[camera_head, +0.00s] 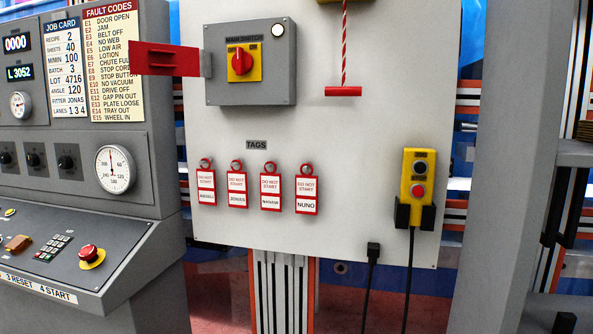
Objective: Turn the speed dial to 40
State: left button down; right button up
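No dial in view has a readable label "speed". The grey control console on the left carries a row of dark knobs, one of them the right-hand knob (67,160). Right of the knobs is a large round white dial (115,169) with numbers around its rim and a thin pointer near the top. A smaller round gauge (20,105) sits higher at the left. I cannot tell which of these is the speed dial. Neither of my grippers is in view.
A red emergency button (89,253) and keypad (54,245) sit on the sloping panel. The white board holds a main switch (240,62), a red plate (163,58), a red pull handle (343,91), several red-framed tags (237,190) and a yellow pendant (418,178).

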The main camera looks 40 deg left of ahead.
aim_at(32, 161)
jog(key=u, duration=3)
jog(key=i, duration=0.35)
jog(key=u, duration=0.9)
jog(key=i, duration=0.85)
jog(key=u, duration=0.2)
